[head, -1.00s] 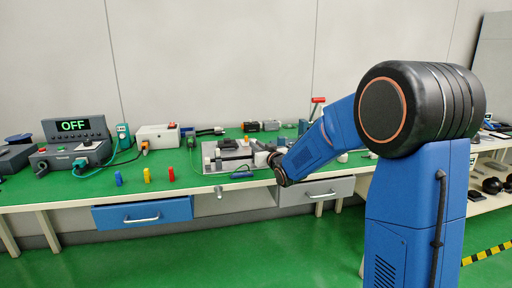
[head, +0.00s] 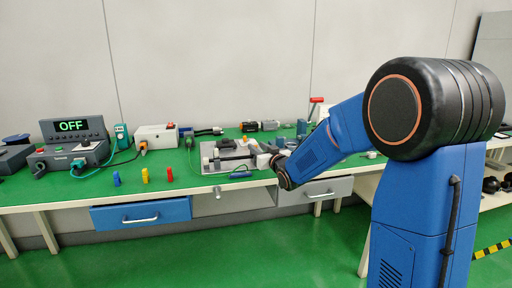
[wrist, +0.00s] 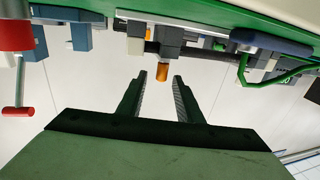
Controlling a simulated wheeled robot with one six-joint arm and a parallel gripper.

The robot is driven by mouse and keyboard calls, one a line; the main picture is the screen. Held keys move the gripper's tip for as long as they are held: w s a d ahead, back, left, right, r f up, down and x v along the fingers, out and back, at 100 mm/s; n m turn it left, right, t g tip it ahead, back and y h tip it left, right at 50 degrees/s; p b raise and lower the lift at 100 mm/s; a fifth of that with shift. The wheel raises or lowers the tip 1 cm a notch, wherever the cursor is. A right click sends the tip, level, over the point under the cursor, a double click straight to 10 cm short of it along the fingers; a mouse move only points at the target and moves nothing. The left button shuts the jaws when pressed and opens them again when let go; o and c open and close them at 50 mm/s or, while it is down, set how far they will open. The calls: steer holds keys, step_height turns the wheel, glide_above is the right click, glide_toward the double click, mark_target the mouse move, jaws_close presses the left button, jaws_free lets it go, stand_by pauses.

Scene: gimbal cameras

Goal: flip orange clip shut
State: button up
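My gripper (wrist: 159,80) is open, with its two dark fingers apart and nothing between them. In the wrist view, which looks upside down, a small orange piece (wrist: 163,72) on a dark grey block sits just beyond the fingertips, roughly centred between them. It looks like the orange clip, but I cannot tell its angle well. In the head view my gripper is at the grey fixture (head: 209,167) on the green bench. My arm hides the fingertips there, and the clip cannot be made out.
The green bench (head: 98,187) carries an "OFF" display unit (head: 74,127), a white box (head: 157,137) and small blue, yellow and red pegs. A red-handled tool shows in the wrist view (wrist: 17,65). A blue-handled item (head: 240,175) lies before the fixture.

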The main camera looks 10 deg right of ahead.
steer(key=v, duration=1.5)
steer(key=s+f+g+h, duration=0.1)
steer(key=s+f+g, duration=0.2)
steer(key=s, duration=0.9)
steer(key=s+d+f+m+g+h, duration=0.1)
steer(key=s+f+g, duration=0.3)
steer(key=s, duration=0.9)
steer(key=s+d+f+m+g+h, duration=0.1)
steer(key=s+f+g, duration=0.2)
steer(key=s, duration=1)
steer(key=g, duration=0.2)
steer(key=shift+f+g+h, duration=0.25)
steer(key=shift+g+h, duration=0.15)
